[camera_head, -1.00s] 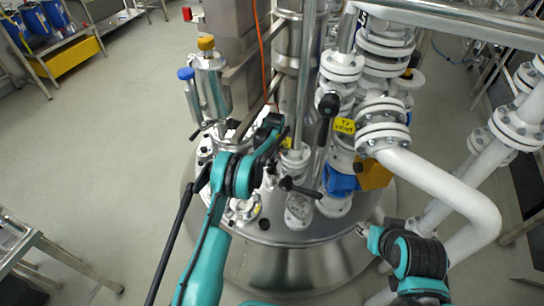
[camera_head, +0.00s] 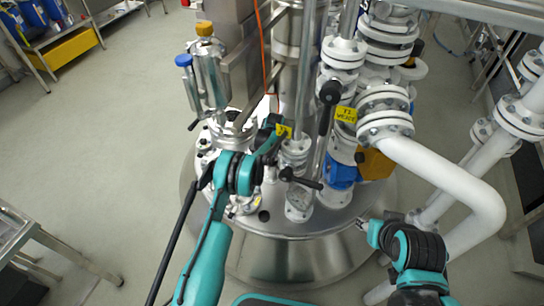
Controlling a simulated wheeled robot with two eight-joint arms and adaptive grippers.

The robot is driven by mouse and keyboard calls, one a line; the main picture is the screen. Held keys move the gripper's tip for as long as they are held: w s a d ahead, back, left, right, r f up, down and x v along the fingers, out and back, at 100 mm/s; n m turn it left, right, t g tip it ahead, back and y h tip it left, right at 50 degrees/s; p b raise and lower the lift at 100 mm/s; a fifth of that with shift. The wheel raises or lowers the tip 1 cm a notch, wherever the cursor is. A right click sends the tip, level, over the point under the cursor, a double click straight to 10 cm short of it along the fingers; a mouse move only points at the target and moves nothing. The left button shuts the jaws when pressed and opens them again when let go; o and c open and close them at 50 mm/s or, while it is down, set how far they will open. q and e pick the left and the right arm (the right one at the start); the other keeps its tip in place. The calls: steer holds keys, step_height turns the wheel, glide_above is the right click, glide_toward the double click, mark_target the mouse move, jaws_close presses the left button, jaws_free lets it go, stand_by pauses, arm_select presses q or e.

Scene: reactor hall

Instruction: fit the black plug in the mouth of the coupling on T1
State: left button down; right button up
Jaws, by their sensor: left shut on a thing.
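My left gripper (camera_head: 270,137) is over the steel vessel's lid (camera_head: 240,222), among its fittings. Its fingertips are small and partly hidden by my arm. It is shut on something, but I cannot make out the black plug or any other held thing. A small dark round spot (camera_head: 264,216) shows on the lid in front of my arm; I cannot tell whether it is a hole or a cap. A yellow T1 tag (camera_head: 346,114) hangs by the white pipework. I cannot single out the coupling's mouth. My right gripper (camera_head: 366,228) is beside the lid's right edge, its jaws unclear.
White flanged pipes (camera_head: 450,180) crowd the right side, close to my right arm. Black-handled valves (camera_head: 328,100) and a steel cylinder with blue and yellow caps (camera_head: 210,75) rise from the lid. A steel table (camera_head: 15,235) stands at left. Floor between is clear.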

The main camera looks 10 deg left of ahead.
arm_select(q)
steer(key=c, duration=1.5)
jaws_free()
steer(key=shift+o, duration=0.2)
step_height(320, 180, up, 12)
steer(key=s, duration=0.1)
steer(key=shift+s+d, duration=0.3)
steer(key=shift+d, duration=0.1)
steer(key=shift+f, duration=0.1)
